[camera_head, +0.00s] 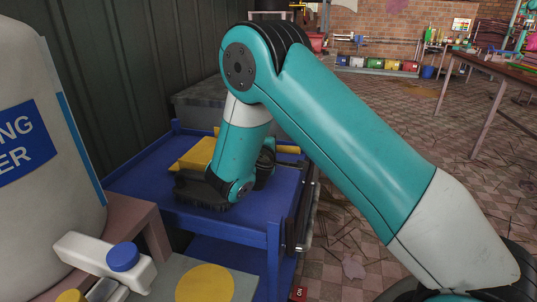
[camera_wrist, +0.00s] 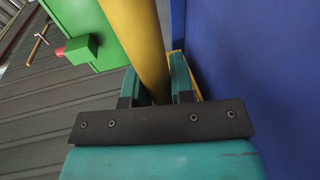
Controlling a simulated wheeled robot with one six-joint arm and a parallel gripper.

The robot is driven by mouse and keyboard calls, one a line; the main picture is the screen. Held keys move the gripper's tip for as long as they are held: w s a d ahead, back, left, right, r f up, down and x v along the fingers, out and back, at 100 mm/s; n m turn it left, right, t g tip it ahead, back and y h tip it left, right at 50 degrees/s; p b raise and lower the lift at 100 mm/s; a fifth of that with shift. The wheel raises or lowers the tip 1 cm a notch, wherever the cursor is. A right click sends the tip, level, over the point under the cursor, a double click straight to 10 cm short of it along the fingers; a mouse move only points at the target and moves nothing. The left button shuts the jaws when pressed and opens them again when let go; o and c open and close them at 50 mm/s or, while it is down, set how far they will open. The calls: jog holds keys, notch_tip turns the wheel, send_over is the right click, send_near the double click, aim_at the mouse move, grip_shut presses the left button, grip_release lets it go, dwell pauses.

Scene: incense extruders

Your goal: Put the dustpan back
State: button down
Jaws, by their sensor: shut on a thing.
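The yellow dustpan (camera_head: 197,153) is at the blue cart's top, partly behind my arm in the head view. A yellow bar, seemingly its handle (camera_head: 288,150), shows right of my arm. In the wrist view my gripper (camera_wrist: 156,85) is shut on the yellow handle (camera_wrist: 136,35), one teal finger on each side. A flat blue surface lies close on the right. In the head view the fingers are hidden behind my arm, so I cannot tell whether the pan touches the cart top.
The blue cart (camera_head: 273,236) stands by a dark ribbed wall (camera_head: 140,70). A grey box (camera_head: 200,105) is behind.

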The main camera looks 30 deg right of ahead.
jog(key=shift+f, duration=0.6)
jog(key=shift+f, duration=0.2)
jog(key=c, duration=1)
grip_release()
jog(key=shift+r, duration=0.1)
jog(key=shift+s+a+r, duration=0.1)
jog(key=v, duration=1.1)
jog(key=shift+s+a, duration=0.25)
jog(key=shift+s, duration=0.05)
